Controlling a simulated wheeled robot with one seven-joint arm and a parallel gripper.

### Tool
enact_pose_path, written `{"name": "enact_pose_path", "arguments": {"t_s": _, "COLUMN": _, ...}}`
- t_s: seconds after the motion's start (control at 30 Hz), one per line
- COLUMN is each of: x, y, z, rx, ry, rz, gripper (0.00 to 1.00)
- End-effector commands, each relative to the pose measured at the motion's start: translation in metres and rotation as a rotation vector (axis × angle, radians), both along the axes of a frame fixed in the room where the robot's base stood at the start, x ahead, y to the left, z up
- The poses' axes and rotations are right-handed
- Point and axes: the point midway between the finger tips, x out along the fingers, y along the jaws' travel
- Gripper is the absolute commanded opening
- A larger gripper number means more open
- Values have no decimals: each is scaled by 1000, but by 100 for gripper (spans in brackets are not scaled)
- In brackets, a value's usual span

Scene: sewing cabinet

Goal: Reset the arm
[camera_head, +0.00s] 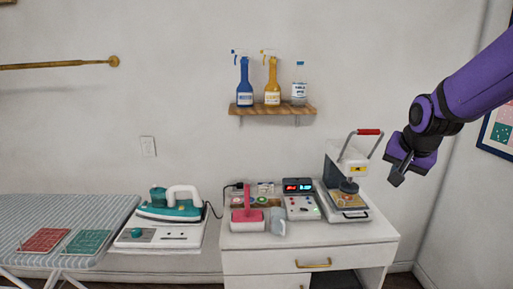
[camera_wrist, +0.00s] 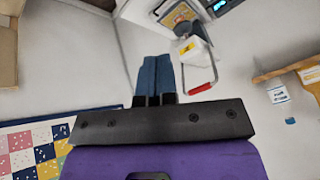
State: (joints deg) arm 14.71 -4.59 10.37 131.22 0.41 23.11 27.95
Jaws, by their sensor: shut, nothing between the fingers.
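My gripper (camera_head: 397,181) hangs in the air at the right of the head view, at the end of my purple arm. It is to the right of the heat press and apart from it. In the wrist view my gripper's fingers (camera_wrist: 154,62) lie side by side with nothing between them. The white heat press (camera_head: 346,161) with a red-handled lever stands on the cabinet (camera_head: 262,260). It also shows in the wrist view (camera_wrist: 194,50), beyond the fingers.
The cabinet top also holds a control box (camera_head: 300,207), a pink lint roller (camera_head: 248,218) and a grey cup (camera_head: 278,222). A teal iron (camera_head: 168,208) is at the left beside the ironing board (camera_head: 95,212). A wall shelf (camera_head: 272,110) bears bottles. Open air surrounds my gripper.

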Motion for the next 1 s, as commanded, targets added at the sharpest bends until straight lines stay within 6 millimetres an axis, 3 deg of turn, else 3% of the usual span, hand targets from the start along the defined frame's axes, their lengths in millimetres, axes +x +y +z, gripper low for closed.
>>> {"name": "enact_pose_path", "arguments": {"t_s": 0.1, "x": -37, "y": 10, "z": 24, "rx": -50, "ry": 7, "rz": 74, "gripper": 0}}
{"name": "enact_pose_path", "arguments": {"t_s": 0.3, "x": -101, "y": 22, "z": 50, "rx": -120, "ry": 31, "rz": 199, "gripper": 0}}
{"name": "enact_pose_path", "arguments": {"t_s": 0.6, "x": -197, "y": 32, "z": 67, "rx": -191, "ry": 58, "rz": 390, "gripper": 0}}
{"name": "enact_pose_path", "arguments": {"t_s": 0.8, "x": -238, "y": 34, "z": 66, "rx": -212, "ry": 70, "rz": 480, "gripper": 0}}
{"name": "enact_pose_path", "arguments": {"t_s": 1.0, "x": -250, "y": 34, "z": 65, "rx": -218, "ry": 74, "rz": 511, "gripper": 0}}
